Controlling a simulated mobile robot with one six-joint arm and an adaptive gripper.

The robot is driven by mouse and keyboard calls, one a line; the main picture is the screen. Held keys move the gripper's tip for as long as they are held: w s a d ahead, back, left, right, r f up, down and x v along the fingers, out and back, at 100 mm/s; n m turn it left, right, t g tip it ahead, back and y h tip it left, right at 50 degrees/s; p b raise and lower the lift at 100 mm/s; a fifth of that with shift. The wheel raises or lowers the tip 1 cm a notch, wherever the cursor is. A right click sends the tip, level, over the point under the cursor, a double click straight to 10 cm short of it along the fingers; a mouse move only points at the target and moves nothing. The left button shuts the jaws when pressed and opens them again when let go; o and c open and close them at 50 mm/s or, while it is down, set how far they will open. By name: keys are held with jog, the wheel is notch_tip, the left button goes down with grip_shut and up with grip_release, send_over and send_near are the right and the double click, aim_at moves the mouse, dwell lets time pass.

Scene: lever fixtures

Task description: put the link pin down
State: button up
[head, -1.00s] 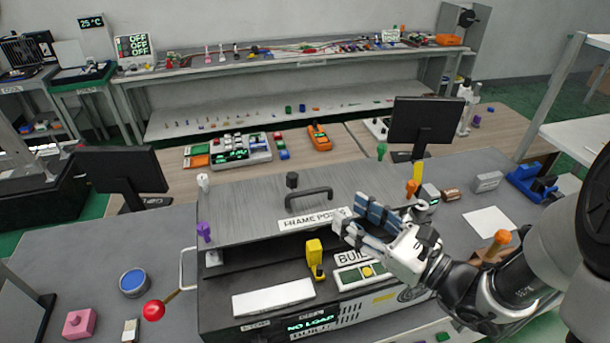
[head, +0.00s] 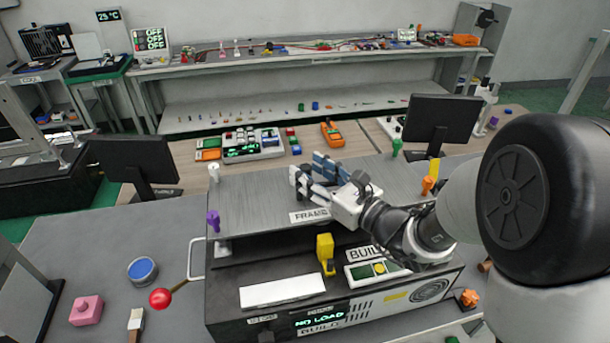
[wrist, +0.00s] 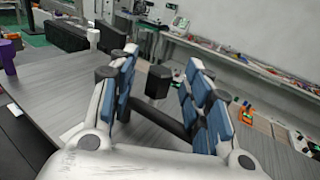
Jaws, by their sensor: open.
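My gripper (head: 310,172) is open above the grey lid (head: 255,205) of the build machine, near its back middle. In the wrist view, a black piece with a faceted head (wrist: 158,82) shows between the spread fingers (wrist: 161,62), with clear space on both sides. I cannot tell whether it is the link pin, nor whether it touches the lid. In the head view my gripper hides this piece. A dark handle bar (wrist: 170,122) crosses below it in the wrist view. No pin is gripped.
A yellow upright piece (head: 325,248) stands in front of the lid. A purple peg (head: 213,220) and a white peg (head: 214,172) are at the lid's left. A red-knobbed lever (head: 160,298) sticks out at left. Monitors (head: 135,160) (head: 432,122) stand behind.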

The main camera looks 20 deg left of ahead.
jog(key=shift+w+a, duration=0.15)
jog(key=shift+a, duration=0.1)
jog(key=shift+c, duration=0.4)
grip_shut()
jog(key=shift+r, duration=0.2)
